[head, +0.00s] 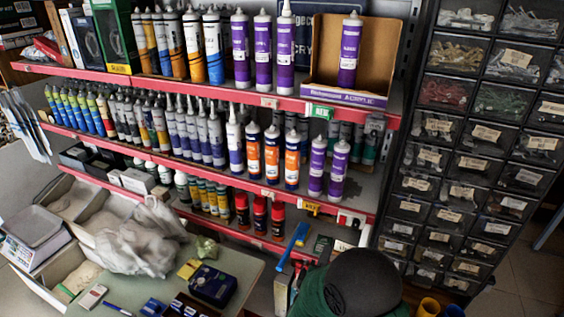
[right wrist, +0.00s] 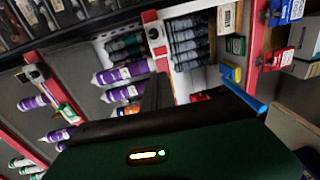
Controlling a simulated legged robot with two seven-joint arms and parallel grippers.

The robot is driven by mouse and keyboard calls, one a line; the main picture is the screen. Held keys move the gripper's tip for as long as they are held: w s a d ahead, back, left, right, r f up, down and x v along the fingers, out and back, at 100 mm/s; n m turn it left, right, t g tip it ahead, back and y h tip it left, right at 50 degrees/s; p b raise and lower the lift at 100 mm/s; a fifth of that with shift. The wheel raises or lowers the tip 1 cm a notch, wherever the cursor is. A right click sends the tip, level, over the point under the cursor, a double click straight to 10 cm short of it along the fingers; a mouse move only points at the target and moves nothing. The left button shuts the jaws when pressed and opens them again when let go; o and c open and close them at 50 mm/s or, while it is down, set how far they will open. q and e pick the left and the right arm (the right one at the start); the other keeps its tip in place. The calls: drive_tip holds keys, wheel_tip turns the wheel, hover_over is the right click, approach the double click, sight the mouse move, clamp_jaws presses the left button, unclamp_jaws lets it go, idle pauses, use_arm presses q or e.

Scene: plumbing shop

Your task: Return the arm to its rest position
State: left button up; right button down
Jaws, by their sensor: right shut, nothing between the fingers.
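My right arm shows at the bottom of the head view, right of the middle, as a dark round part with green around it. My right gripper (head: 366,282) is there, seen from behind, with its fingertips hidden. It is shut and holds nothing. In the right wrist view a dark green part of my own arm with a small lit strip fills the lower middle. The purple and white tubes stand on the shelf beyond it, apart from it. My left gripper is not in view.
Red-edged shelves (head: 300,106) full of sealant tubes stand ahead. A cabinet of small clear drawers (head: 472,162) is at the right. A counter (head: 245,262) with a plastic bag (head: 140,240) and small boxes is at the lower left. Bare floor (head: 530,275) shows at the lower right.

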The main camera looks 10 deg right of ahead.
drive_tip(key=s+f+m+g+y, duration=0.2)
drive_tip(key=s+m+g+y, duration=0.2)
drive_tip(key=s, duration=0.7)
drive_tip(key=s+f+m+g+y, duration=0.3)
drive_tip(key=s+m+g, duration=0.4)
drive_tip(key=s, duration=0.5)
drive_tip(key=shift+f+m+g+y, duration=0.15)
drive_tip(key=shift+m+g+y, duration=0.15)
drive_tip(key=shift+g+y, duration=0.35)
drive_tip(key=shift+s+a, duration=0.1)
